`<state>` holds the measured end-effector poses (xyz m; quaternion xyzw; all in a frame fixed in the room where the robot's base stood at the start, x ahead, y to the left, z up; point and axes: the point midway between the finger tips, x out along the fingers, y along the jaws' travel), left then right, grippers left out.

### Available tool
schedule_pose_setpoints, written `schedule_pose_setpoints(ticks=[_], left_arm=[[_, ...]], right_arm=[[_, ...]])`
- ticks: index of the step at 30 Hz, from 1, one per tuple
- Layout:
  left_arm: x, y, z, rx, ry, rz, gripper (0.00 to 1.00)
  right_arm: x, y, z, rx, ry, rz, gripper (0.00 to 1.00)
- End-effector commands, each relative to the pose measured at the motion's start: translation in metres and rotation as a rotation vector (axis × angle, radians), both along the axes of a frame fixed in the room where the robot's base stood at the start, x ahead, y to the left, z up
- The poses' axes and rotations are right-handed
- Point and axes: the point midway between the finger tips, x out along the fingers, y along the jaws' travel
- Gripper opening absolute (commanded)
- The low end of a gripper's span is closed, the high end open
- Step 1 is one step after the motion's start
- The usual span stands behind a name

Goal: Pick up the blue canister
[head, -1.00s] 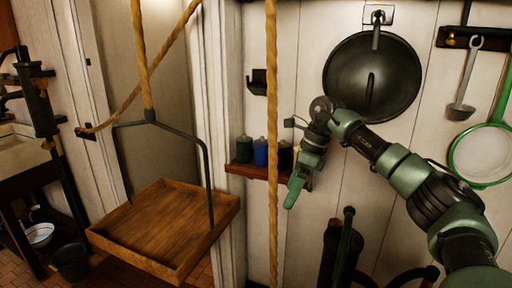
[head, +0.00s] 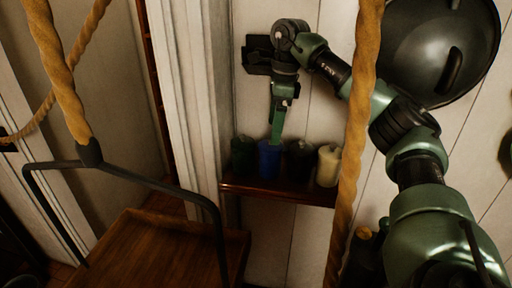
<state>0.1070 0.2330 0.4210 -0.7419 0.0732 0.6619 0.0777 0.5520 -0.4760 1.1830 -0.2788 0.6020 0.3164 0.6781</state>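The blue canister (head: 269,160) stands upright on a small wooden wall shelf (head: 285,192), between a dark green canister (head: 243,156) and a black canister (head: 300,162). My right gripper (head: 276,142) points down from above, with its fingertips at the top of the blue canister. They overlap its lid in the picture; I cannot tell whether they touch it. The fingers are seen nearly edge-on, so their opening does not show. My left gripper is not in view.
A cream canister (head: 328,166) stands at the shelf's right end. A thick rope (head: 355,140) hangs in front, across my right arm. A wooden tray (head: 150,240) hangs at lower left from a dark metal frame. A black pan (head: 440,50) hangs on the wall.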

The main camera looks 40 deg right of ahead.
Motion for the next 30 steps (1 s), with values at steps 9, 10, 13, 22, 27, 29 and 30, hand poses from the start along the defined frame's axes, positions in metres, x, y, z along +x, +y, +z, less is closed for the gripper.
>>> schedule_pose_setpoints(ticks=[9,10,13,22,27,29,30], left_arm=[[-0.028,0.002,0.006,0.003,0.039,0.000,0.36],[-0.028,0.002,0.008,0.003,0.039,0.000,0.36],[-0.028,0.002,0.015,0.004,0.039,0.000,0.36],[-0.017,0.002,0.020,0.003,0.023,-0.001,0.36],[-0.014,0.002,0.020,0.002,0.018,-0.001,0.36],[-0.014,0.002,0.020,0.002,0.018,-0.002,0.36],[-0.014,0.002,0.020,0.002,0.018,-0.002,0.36]], right_arm=[[0.002,0.004,-0.031,-0.002,0.003,-0.001,0.89],[0.001,0.005,-0.035,-0.003,0.005,0.000,0.89],[0.002,0.010,-0.049,-0.002,0.005,0.001,0.89],[0.005,0.013,-0.077,-0.002,0.001,0.000,0.89],[0.005,0.013,-0.077,-0.001,0.001,0.000,0.86],[0.005,0.013,-0.076,-0.001,0.001,0.000,0.69],[0.005,0.013,-0.076,-0.001,0.001,0.000,0.58]])
